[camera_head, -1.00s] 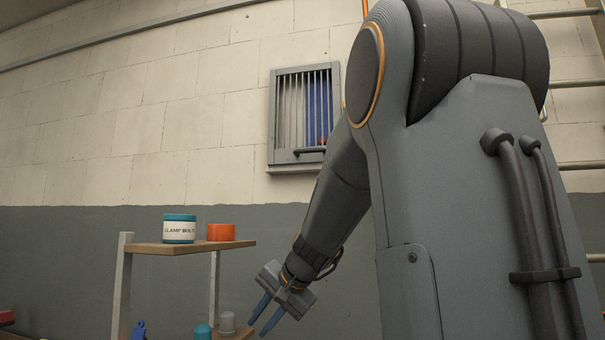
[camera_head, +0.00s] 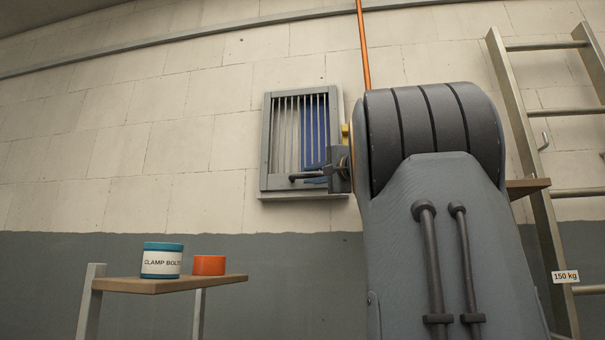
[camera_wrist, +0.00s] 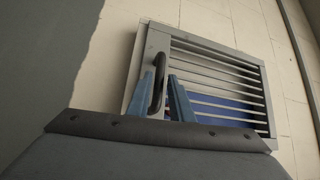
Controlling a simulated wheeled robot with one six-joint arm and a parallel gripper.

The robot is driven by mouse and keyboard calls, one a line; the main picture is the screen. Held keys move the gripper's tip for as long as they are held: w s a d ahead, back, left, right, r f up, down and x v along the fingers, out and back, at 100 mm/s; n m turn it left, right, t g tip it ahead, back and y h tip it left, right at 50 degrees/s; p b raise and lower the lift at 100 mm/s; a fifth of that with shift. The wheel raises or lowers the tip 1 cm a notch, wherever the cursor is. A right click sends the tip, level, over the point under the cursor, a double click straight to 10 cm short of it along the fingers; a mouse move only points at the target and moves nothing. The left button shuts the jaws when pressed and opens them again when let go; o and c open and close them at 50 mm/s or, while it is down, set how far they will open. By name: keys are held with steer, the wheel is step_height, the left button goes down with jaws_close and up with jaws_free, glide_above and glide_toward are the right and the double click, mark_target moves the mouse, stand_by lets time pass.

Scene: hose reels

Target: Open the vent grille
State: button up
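The vent grille (camera_head: 267,140) is a grey frame with upright bars, set in the wall. It looks closed, and blue shows behind its right part. A dark bar handle (camera_head: 294,178) runs along its lower edge. My gripper (camera_head: 314,173) is at the grille's lower right, by the handle's right end. In the wrist view the grille (camera_wrist: 262,75) appears turned sideways. There the dark handle (camera_wrist: 158,75) shows between the two blue fingers of my gripper (camera_wrist: 166,72), which stand apart. I cannot tell whether either finger touches the handle.
A wooden shelf (camera_head: 150,287) at lower left holds a teal-lidded clamp bolts jar (camera_head: 161,262) and an orange container (camera_head: 209,265). A metal ladder (camera_head: 520,110) leans at the right. An orange pipe (camera_head: 363,45) runs up the wall. The wall left of the grille is clear.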

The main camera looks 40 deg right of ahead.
mark_target(308, 176)
steer(key=shift+w+d+r+p, duration=0.15)
steer(key=shift+w+p, duration=0.1)
steer(key=shift+w, duration=0.3)
steer(key=shift+w+d+r+p, duration=0.1)
steer(key=shift+w+p, duration=0.1)
steer(key=shift+w, duration=1)
